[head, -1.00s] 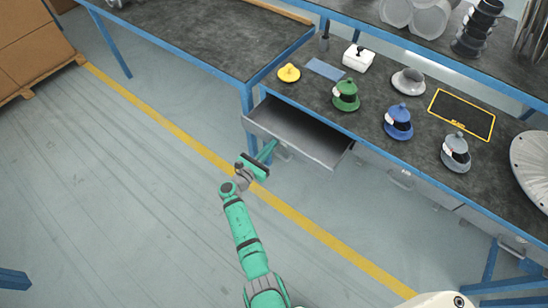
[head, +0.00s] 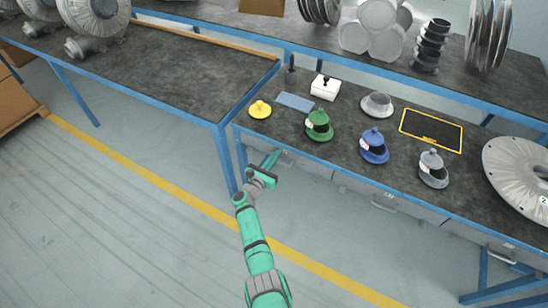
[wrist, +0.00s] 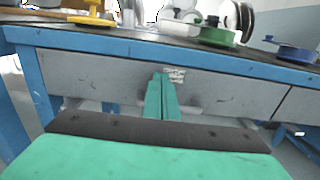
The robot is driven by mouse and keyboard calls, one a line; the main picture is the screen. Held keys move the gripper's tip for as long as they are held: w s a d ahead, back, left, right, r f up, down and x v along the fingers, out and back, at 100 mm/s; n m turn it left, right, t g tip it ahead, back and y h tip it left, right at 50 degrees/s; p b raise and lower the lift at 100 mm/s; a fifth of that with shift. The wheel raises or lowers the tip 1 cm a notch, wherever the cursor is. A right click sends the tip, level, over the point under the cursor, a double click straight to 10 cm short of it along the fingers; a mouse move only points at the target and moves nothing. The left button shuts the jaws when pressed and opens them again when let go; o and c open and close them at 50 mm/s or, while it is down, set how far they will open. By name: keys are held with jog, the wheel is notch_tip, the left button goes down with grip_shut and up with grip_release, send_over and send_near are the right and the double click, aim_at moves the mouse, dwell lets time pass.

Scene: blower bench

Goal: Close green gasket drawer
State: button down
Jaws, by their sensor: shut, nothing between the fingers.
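The grey drawer (head: 312,168) under the bench, below the green capped fixture (head: 319,127), looks pushed in; no open tray shows in the head view. Its flat front fills the middle of the wrist view (wrist: 235,95), with a small pale label partly behind the fingers. The front looks about level with the bench edge. My gripper (head: 271,158) is at the drawer front, left of centre. In the wrist view its green fingers (wrist: 161,88) are together, empty, and point at the front; I cannot tell if they touch it.
The bench top (head: 345,150) carries a yellow knob part (head: 260,109), a blue fixture (head: 374,146), a grey fixture (head: 433,169) and a white box (head: 325,88). A blue bench leg (head: 228,160) stands just left of my gripper. The floor in front is clear.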

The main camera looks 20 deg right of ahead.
jog(key=shift+w+d+r, duration=0.1)
jog(key=shift+w+r, duration=0.1)
jog(key=shift+w, duration=0.05)
jog(key=v, duration=1.4)
jog(key=shift+s+f, duration=0.15)
jog(key=shift+s, duration=0.25)
jog(key=shift+f, duration=0.1)
